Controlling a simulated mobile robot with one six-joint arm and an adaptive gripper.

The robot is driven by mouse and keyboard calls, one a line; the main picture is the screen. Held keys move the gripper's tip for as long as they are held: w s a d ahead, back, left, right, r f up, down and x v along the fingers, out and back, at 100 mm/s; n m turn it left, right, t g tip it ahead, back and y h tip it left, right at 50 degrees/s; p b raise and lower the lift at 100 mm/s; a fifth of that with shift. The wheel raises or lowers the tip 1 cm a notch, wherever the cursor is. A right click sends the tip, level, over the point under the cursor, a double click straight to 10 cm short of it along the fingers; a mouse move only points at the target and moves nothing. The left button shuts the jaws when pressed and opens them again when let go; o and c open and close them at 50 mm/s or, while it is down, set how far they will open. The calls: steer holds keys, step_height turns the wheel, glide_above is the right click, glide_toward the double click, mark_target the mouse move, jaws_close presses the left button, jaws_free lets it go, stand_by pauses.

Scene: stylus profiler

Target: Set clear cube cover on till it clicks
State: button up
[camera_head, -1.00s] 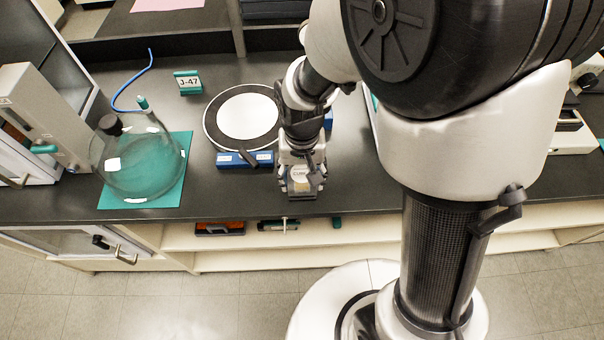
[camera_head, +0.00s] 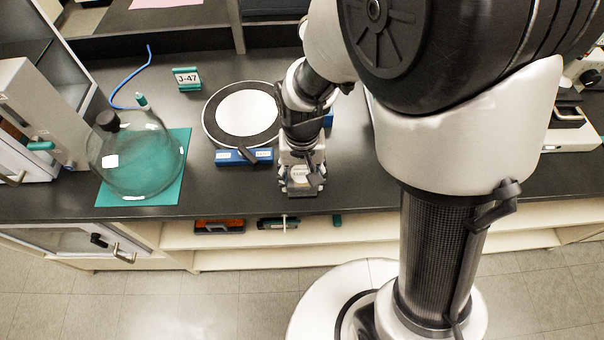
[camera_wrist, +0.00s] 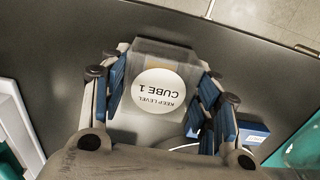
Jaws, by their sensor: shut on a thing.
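My gripper (camera_head: 300,180) is low over the front of the dark bench, right of the round stage. It is shut on the clear cube cover (camera_wrist: 165,58), which also shows small in the head view (camera_head: 299,174). In the wrist view the cover sits between the blue finger pads. Its round white label reads "KEEP LEVEL CUBE 1", upside down in the picture. A yellowish patch shows through the cover by the label. What lies under the cover is mostly hidden, so I cannot tell whether it is seated.
A round black-rimmed stage with a white disc (camera_head: 247,113) and blue blocks (camera_head: 244,157) stands left of my gripper. A glass flask (camera_head: 135,160) stands on a green mat (camera_head: 181,150) further left. A "J-47" sign (camera_head: 187,79) stands behind. The bench's front edge is close.

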mark_target(302, 175)
steer(key=shift+f, duration=0.2)
stand_by(0.6)
steer(key=o, duration=1.6)
steer(key=shift+r, duration=0.1)
steer(key=shift+c, duration=0.5)
step_height(302, 175, up, 7)
steer(key=p, duration=0.6)
